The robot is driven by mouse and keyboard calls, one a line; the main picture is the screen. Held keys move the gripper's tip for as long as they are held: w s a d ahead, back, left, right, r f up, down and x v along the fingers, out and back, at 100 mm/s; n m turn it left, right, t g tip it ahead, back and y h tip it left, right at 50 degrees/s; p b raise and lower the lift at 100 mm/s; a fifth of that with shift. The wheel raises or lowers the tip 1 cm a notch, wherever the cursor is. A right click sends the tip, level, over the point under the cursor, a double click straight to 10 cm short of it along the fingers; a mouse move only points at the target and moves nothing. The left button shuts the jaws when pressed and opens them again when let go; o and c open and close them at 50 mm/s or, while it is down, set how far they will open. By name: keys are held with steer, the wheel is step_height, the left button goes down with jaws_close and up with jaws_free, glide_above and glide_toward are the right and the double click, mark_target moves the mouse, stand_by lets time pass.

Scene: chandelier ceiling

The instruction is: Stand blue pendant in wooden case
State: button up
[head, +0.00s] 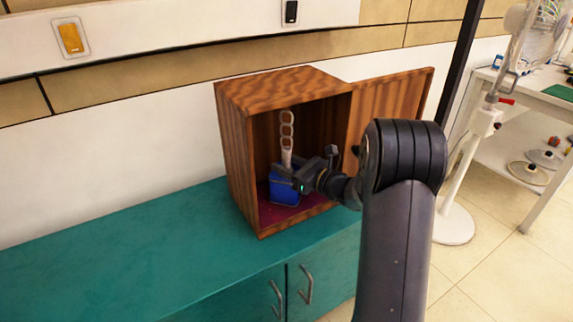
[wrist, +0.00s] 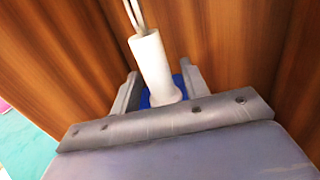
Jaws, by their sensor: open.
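The wooden case (head: 240,150) stands on the teal cabinet top with its door (head: 392,105) swung open to the right. The blue pendant (head: 285,190) is inside the case, upright on the dark red floor, with its white stem and chain links rising above it. Its white stem (wrist: 154,65) fills the middle of the wrist view, with a little blue showing at its foot. My gripper (head: 291,176) reaches into the case from the right at the pendant's stem. Its jaws (wrist: 162,90) are open, one finger on each side of the stem. The pendant's lower part is hidden in the wrist view.
The teal cabinet top (head: 120,258) is clear to the left of the case. The case walls (wrist: 230,45) stand close around my gripper. A white fan (head: 488,120) and a white table (head: 540,95) stand at the right, away from the case.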

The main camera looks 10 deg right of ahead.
steer(key=p+v, duration=0.1)
steer(key=v, duration=1.1)
steer(key=shift+p, duration=0.35)
steer(key=shift+w, duration=0.1)
stand_by(0.3)
